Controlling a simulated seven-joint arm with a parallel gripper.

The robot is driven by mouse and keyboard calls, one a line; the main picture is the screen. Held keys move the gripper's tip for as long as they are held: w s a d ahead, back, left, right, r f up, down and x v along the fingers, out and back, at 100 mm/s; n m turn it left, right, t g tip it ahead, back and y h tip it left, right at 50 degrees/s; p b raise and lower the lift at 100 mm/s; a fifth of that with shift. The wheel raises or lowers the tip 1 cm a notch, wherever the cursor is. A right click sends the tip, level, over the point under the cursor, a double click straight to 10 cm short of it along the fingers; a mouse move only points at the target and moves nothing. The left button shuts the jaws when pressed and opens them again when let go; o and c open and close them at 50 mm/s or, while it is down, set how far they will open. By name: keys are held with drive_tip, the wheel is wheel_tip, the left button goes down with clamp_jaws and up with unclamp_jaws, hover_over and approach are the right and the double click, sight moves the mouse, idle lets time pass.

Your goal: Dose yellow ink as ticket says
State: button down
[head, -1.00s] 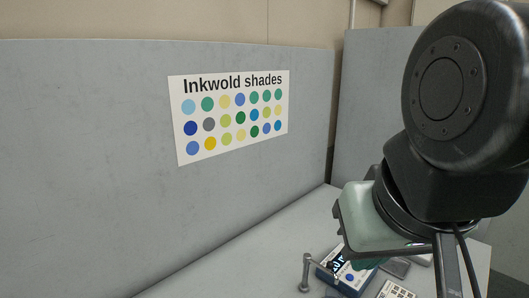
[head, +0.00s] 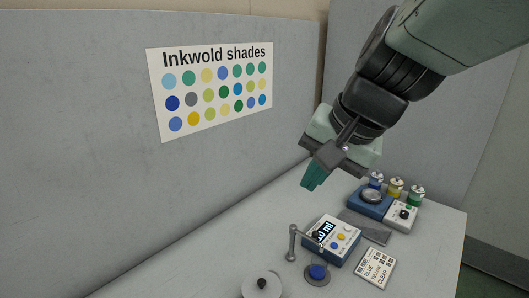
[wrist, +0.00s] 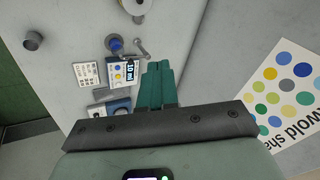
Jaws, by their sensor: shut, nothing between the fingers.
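My gripper (head: 314,177) has teal fingers, shut and empty, held in the air above the table behind the dosing unit. The fingers also show in the wrist view (wrist: 157,83). The blue-and-white dosing unit (head: 331,240) has a lit display, reading "10 ml" in the wrist view (wrist: 131,71), and blue, yellow and pale round buttons. A metal spout arm (head: 293,243) stands beside it. A round cup with blue contents (head: 317,272) sits in front of the unit. A white printed card (head: 376,268) lies to its right; its small print is hard to read.
Blue (head: 376,179), yellow (head: 395,187) and green (head: 416,195) ink bottles stand at the back right. Near them are a blue device with a metal dish (head: 371,195) and a white knobbed box (head: 402,216). A white lidded pot (head: 262,287) is in front. The shades chart (head: 215,90) hangs on the partition.

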drive_tip(key=w+d+f+m+y, duration=0.2)
drive_tip(key=w+f+m, duration=0.2)
drive_tip(key=w, duration=0.5)
drive_tip(key=m+t+h, duration=0.1)
drive_tip(key=m+t, duration=0.3)
drive_tip(key=m, duration=0.9)
hover_over(343, 238)
wheel_tip(343, 238, down, 23)
drive_tip(key=shift+w+d+f, duration=0.1)
drive_tip(key=shift+d, duration=0.05)
drive_tip(key=shift+f, duration=4.4)
drive_tip(key=shift+f, duration=0.15)
drive_tip(key=shift+f, duration=0.25)
